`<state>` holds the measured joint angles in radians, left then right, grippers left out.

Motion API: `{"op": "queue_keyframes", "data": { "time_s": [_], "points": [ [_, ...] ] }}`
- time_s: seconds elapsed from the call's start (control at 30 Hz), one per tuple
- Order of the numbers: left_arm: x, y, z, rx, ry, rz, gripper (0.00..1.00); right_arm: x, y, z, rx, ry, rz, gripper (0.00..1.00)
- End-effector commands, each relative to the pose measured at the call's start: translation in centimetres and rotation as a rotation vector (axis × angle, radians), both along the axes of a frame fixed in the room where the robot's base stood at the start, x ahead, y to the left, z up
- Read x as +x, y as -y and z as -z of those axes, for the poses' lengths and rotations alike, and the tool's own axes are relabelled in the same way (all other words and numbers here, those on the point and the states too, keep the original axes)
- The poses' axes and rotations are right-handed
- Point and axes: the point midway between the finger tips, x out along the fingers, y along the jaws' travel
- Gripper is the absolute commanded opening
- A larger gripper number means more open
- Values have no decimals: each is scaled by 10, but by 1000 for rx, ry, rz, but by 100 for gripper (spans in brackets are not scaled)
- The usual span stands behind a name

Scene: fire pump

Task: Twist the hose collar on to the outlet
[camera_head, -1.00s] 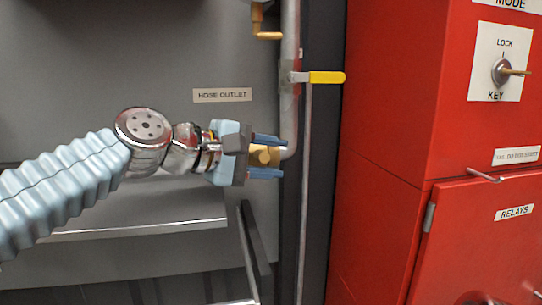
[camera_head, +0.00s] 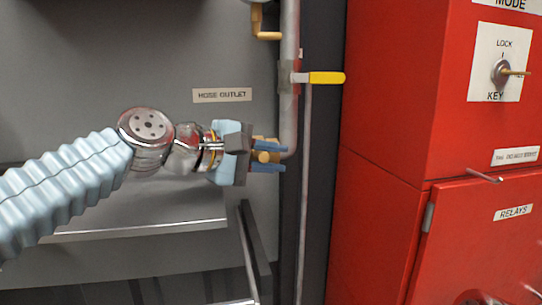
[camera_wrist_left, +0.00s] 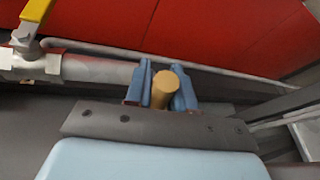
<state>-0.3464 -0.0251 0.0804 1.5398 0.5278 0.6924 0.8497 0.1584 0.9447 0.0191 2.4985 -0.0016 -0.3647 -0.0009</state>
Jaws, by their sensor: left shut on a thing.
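The brass hose collar (camera_head: 264,156) sits between the blue fingers of my left gripper (camera_head: 270,155) at the lower end of the outlet pipe (camera_head: 290,110). In the left wrist view the collar (camera_wrist_left: 165,88) shows as a tan cylinder with a rounded side between the two fingers (camera_wrist_left: 163,88), which are shut on it. The outlet pipe (camera_wrist_left: 100,72) runs in behind the fingers there. The fingers hide the joint between collar and pipe, so I cannot tell how far it is on. My right gripper is not in view.
A valve with a yellow handle (camera_head: 326,78) is on the pipe above my gripper. A "HOSE OUTLET" label (camera_head: 222,95) is on the grey back panel. A red cabinet (camera_head: 390,130) stands close on the right. A grey shelf (camera_head: 140,215) lies below my left arm.

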Motion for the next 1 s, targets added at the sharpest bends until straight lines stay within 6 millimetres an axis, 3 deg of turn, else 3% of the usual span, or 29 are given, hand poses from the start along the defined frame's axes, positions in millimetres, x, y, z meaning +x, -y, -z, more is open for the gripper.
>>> {"op": "queue_keyframes", "data": {
  "time_s": [0.43, 1.0],
  "points": [
    [5, -1, -20, -78, -245, 0, 0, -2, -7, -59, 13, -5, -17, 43],
    [15, -4, -30, -178, -546, 1, 0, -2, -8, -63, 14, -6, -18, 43]
  ]
}}
